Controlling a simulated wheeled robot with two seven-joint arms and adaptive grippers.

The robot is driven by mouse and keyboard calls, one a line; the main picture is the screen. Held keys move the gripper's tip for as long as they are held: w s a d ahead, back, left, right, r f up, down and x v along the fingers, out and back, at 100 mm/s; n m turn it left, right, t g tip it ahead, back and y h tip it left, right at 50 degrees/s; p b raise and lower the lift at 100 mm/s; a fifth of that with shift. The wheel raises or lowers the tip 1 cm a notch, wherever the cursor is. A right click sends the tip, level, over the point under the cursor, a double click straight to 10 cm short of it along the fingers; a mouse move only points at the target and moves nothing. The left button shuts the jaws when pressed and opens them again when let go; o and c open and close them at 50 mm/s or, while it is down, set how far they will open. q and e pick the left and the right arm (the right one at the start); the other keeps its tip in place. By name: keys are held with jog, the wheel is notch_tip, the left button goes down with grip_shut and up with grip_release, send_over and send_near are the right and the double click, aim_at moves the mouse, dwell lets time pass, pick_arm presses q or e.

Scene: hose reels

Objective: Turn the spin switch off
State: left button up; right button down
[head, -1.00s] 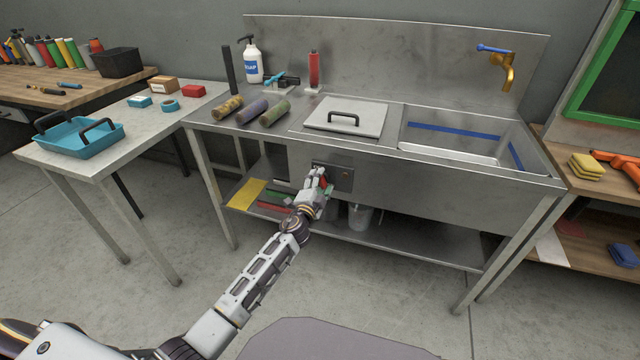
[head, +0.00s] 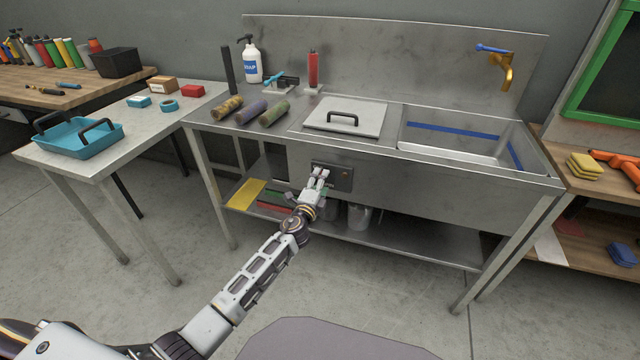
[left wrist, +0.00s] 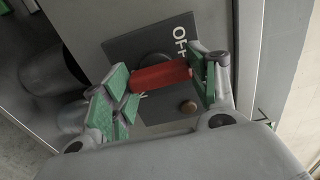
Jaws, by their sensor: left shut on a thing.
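The spin switch's red handle (left wrist: 160,76) lies between the green-padded fingers of my left gripper (left wrist: 157,88) in the left wrist view. The gripper is shut on it. A dark round base shows behind the handle on a dark panel (left wrist: 121,45). "OFF" lettering (left wrist: 180,42) shows at the panel's upper right; other lettering below is mostly hidden. I cannot tell exactly which mark the handle points to. In the head view, my left gripper (head: 320,175) is at the dark panel (head: 343,183) on the sink unit's front. My right gripper is not in view.
An orange-brown round light or button (left wrist: 188,106) sits on the panel beside the handle. A bucket (head: 358,214) and a lower shelf (head: 400,245) are below. The floor in front is clear.

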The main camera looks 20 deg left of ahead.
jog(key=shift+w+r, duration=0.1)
pick_arm(q)
jog(key=o, duration=0.7)
jog(key=shift+c, duration=0.2)
jog(key=o, duration=0.4)
jog(key=shift+c, duration=0.2)
jog(key=s, duration=1.2)
jog(key=shift+a, duration=0.2)
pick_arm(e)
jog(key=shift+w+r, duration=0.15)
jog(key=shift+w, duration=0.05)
